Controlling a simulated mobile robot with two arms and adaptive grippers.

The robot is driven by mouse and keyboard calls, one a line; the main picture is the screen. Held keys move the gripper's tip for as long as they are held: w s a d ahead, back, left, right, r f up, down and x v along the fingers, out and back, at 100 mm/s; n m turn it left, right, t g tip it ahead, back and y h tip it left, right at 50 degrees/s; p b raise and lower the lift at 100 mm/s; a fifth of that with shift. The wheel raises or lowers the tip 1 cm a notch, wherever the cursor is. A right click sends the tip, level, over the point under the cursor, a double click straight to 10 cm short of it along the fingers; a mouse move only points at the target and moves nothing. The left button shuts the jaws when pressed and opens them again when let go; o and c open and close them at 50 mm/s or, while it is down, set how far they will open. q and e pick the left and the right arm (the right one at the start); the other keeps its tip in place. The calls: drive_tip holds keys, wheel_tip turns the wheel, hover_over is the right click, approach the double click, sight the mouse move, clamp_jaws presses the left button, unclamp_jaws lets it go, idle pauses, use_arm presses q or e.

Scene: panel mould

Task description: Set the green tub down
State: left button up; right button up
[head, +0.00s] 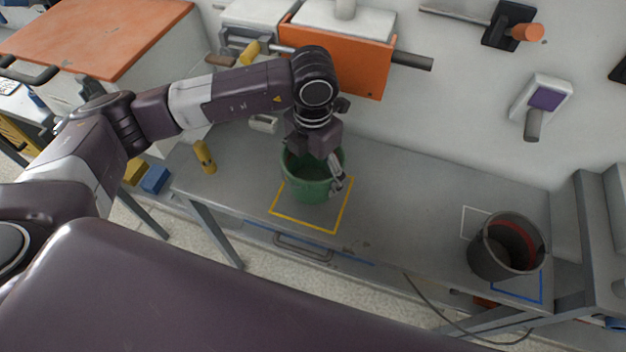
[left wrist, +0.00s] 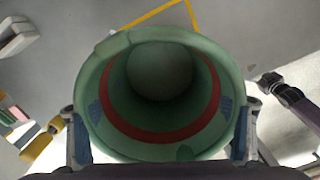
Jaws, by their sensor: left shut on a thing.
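The green tub (head: 305,190) is upright over the back part of the yellow square outline (head: 308,227) on the grey bench. I cannot tell whether its base touches the bench. My left gripper (head: 322,168) reaches down from above and is shut on the tub. In the left wrist view, its fingers (left wrist: 158,128) are on opposite sides of the green tub (left wrist: 108,60). A red band runs around the inside, which looks empty. A corner of the yellow outline (left wrist: 190,15) shows beyond the rim. My right gripper is not in view.
A dark grey bucket (head: 492,258) stands at the bench's right end by a blue outline (head: 542,290). An orange-fronted machine (head: 345,62) is behind. The bench (head: 405,205) between tub and bucket is clear.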

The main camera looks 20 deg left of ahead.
use_arm(q)
wheel_tip(320, 180, down, 4)
drive_tip(key=shift+f, duration=0.1)
drive_tip(key=shift+f, duration=0.15)
drive_tip(key=o, duration=1.3)
drive_tip(key=shift+r, duration=0.4)
wheel_tip(320, 180, up, 12)
drive_tip(key=shift+f+b, duration=0.15)
drive_tip(key=shift+b, duration=0.55)
